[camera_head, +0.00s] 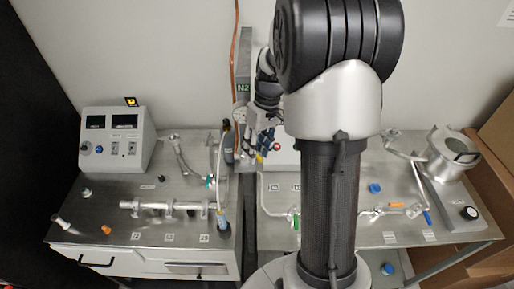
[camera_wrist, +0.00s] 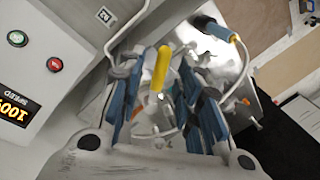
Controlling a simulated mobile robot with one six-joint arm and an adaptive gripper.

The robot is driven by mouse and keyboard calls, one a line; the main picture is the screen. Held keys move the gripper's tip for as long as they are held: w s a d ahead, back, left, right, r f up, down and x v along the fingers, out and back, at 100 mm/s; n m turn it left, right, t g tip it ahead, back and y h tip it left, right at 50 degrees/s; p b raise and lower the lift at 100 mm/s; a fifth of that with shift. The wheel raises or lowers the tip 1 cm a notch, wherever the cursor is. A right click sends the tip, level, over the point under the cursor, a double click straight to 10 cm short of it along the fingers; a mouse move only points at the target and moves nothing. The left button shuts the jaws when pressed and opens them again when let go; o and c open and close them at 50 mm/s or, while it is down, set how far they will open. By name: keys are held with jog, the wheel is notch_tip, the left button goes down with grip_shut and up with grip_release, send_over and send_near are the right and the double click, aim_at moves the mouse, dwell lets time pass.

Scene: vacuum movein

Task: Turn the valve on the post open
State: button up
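The post (camera_head: 245,75) is a grey upright with an N2 label, standing at the back between the two benches. The valve's yellow handle (camera_wrist: 160,68) shows in the wrist view, with metal fittings below it. A small yellow spot, likely the same handle, shows low beside the post in the head view (camera_head: 258,159). My gripper (camera_wrist: 170,88) is open, its blue-padded fingers on either side of the yellow handle. I see no clear contact between pads and handle. In the head view my gripper is small, dark and partly hidden by my arm.
A grey control box (camera_head: 118,140) stands on the left bench, with pipe fittings (camera_head: 165,208) in front. A metal vessel (camera_head: 452,155) stands on the right bench. In the wrist view, a box with a red button (camera_wrist: 54,64) is at left. An orange hose (camera_head: 234,50) runs down the wall.

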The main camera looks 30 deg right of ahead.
notch_tip(320, 180, up, 12)
jog(key=d, duration=0.2)
jog(key=shift+d, duration=0.2)
jog(key=shift+w+f, duration=0.1)
jog(key=shift+c, duration=0.3)
